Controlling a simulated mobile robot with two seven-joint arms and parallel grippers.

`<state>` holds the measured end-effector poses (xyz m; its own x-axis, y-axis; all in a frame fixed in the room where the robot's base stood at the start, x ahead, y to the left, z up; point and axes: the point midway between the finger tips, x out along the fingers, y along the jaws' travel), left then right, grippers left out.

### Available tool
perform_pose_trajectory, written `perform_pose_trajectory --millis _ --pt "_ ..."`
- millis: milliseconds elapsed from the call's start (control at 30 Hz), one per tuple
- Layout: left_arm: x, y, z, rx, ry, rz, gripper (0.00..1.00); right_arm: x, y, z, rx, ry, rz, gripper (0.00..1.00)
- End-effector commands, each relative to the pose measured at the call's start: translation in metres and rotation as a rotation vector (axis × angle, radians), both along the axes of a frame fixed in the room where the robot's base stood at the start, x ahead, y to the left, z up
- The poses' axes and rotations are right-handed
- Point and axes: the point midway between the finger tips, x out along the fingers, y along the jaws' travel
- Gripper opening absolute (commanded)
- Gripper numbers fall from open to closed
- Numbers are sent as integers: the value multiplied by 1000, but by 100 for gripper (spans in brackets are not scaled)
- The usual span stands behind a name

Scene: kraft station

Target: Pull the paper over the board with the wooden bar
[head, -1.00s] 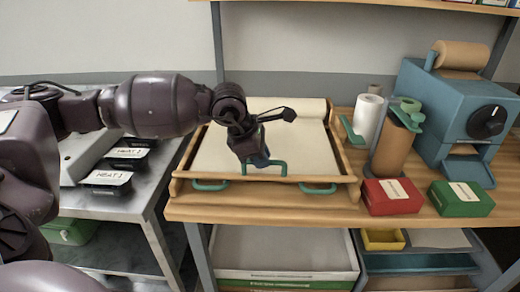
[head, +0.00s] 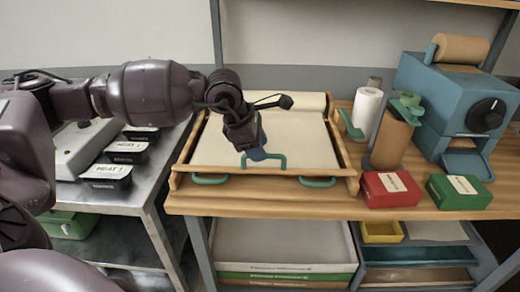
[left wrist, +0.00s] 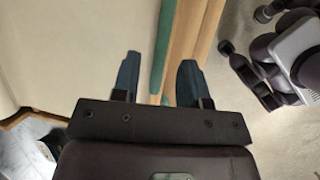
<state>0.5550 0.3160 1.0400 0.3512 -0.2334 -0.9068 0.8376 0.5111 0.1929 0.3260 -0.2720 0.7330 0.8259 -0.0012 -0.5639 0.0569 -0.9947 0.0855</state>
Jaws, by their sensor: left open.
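A wooden bar (head: 238,173) with an upright green handle (head: 283,160) lies across the front of the board's wooden frame (head: 190,143). A cream sheet (head: 295,140) covers the area behind the bar, and a pale paper roll (head: 312,101) lies at the back. My left gripper (head: 258,154) is low at the left part of the handle and hides some of it. In the left wrist view my gripper (left wrist: 157,78) is open, its blue fingers on either side of the green handle (left wrist: 163,40). I cannot tell whether they touch it. My right gripper is out of view.
Green side handles (head: 209,180) stick out at the frame's front. To the right stand a white roll (head: 366,111), a brown roll (head: 391,142), a red box (head: 391,188), a green box (head: 459,190) and a blue machine (head: 450,107). Black containers (head: 107,174) sit on the left metal table.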

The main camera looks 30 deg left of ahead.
Motion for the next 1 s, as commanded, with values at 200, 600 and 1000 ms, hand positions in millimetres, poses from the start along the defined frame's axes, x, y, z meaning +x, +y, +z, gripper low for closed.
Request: perform_pose_trajectory --millis 200,600,1000 --pt "-15 10 40 3 -7 1 40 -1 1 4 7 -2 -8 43" --pt "-32 21 81 1 -1 -1 40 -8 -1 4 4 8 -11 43" --pt "-32 21 83 1 -1 -1 40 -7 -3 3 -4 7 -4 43"
